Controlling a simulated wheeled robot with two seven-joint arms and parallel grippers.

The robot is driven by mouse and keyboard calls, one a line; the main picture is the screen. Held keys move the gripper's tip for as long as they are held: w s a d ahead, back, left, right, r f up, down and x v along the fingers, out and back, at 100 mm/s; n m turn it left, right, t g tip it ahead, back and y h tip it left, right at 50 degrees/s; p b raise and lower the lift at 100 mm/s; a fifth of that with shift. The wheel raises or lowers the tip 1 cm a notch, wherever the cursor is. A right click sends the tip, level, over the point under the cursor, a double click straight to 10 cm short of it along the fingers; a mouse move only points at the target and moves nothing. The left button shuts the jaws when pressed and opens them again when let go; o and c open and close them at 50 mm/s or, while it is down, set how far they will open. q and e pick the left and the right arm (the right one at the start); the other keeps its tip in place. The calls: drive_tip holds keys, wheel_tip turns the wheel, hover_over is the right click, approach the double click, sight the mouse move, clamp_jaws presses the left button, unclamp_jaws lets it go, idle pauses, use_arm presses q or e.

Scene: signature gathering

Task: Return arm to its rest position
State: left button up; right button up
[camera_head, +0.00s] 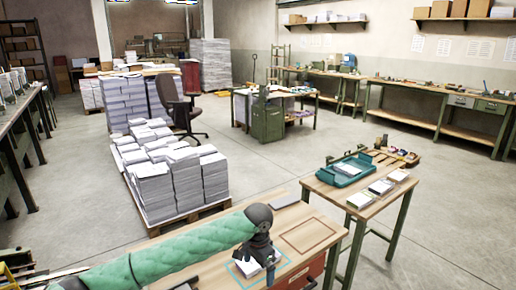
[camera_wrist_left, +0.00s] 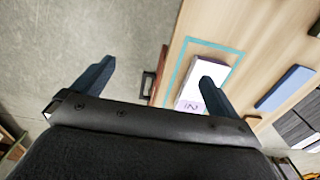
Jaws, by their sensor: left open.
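My left gripper (camera_head: 264,262) is over the near wooden table (camera_head: 215,270), above a white signature stack (camera_head: 246,268) in a teal outlined square. In the left wrist view my open left gripper (camera_wrist_left: 155,82) has its two dark fingers wide apart with nothing between them. There the white stack (camera_wrist_left: 190,98), with a purple marking, lies inside the teal outline (camera_wrist_left: 232,54), partly behind the right finger.
A brown outlined rectangle (camera_head: 308,236) on the near table is empty. The side table (camera_head: 330,190) holds a teal tray (camera_head: 344,172) and several white stacks (camera_head: 381,187). A pallet of paper stacks (camera_head: 170,185) stands behind. Floor is clear at right.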

use_arm(q)
drive_tip(key=s+d+f+n+t+h, duration=0.1)
drive_tip(key=s+d+f+n+h, duration=0.25)
drive_tip(key=s+f, duration=1.15)
drive_tip(key=s+a+f+n, duration=0.3)
drive_tip(key=s+a+f, duration=0.4)
drive_tip(key=s, duration=0.5)
drive_tip(key=shift+s+a+f+t, duration=0.15)
drive_tip(key=shift+a+f+t, duration=0.25)
drive_tip(key=shift+a, duration=0.5)
drive_tip(key=s+a+f, duration=0.1)
drive_tip(key=s+a, duration=0.2)
drive_tip(key=s, duration=0.1)
drive_tip(key=s+a+f+n+y, duration=0.1)
drive_tip(key=s+a+f, duration=0.1)
drive_tip(key=s+a, duration=0.1)
drive_tip(key=s+a+f+n+y, duration=0.1)
drive_tip(key=s+a, duration=0.3)
drive_tip(key=shift+s+a+f+y, duration=0.15)
drive_tip(key=shift+s+a+y, duration=0.1)
drive_tip(key=shift+s, duration=0.1)
drive_tip(key=shift+c, duration=0.2)
use_arm(e)
drive_tip(key=shift+w, duration=0.2)
